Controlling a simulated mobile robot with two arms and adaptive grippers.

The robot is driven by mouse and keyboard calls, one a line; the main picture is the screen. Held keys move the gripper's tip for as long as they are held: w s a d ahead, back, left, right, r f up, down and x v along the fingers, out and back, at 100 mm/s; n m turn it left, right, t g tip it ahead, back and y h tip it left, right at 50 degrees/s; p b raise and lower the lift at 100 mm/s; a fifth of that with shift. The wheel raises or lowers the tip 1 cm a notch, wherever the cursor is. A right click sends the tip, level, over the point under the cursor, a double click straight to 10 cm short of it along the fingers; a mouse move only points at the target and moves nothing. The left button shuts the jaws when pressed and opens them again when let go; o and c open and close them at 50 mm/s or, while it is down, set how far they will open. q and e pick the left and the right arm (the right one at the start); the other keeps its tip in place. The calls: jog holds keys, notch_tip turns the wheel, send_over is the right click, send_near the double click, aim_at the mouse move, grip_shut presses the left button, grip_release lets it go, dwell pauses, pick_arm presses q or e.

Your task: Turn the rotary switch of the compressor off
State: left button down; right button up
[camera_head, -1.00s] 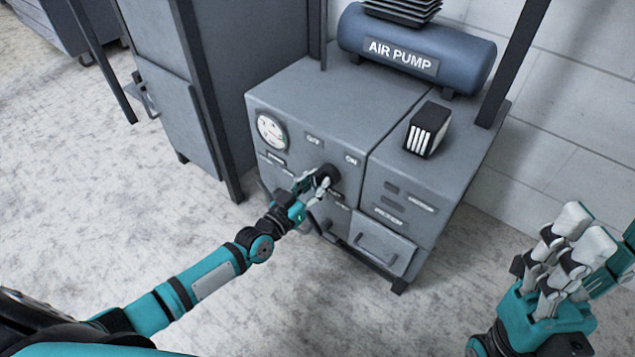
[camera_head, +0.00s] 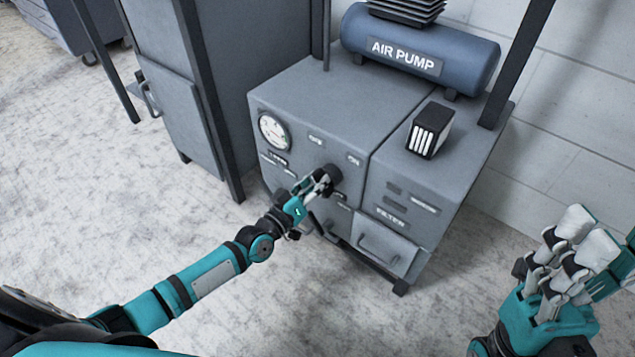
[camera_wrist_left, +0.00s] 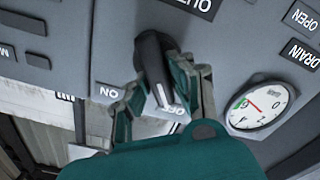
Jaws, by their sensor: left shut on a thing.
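The compressor (camera_head: 318,105) is a grey cabinet with a blue air pump tank on top. Its rotary switch (camera_head: 333,172) is a dark round knob on the front, below the OFF and ON labels. My left gripper (camera_head: 321,183) is shut on the switch, its fingers on either side. In the left wrist view, the dark knob (camera_wrist_left: 152,58) with a white mark lies between the fingertips (camera_wrist_left: 160,85). The mark points down and slightly right, towards a partly hidden label; the ON label (camera_wrist_left: 108,91) is to its left. My right gripper (camera_head: 575,250) is open and empty at the lower right.
A round gauge (camera_head: 273,132) is left of the switch; its needle shows in the left wrist view (camera_wrist_left: 257,106). A black and white box (camera_head: 429,130) sits on the cabinet. A drawer (camera_head: 387,245) is below right. Dark posts flank the compressor. The floor in front is clear.

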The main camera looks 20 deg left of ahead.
pick_arm(q)
jog(key=shift+f, duration=0.1)
jog(key=c, duration=1.2)
grip_release()
jog(key=v, duration=1.2)
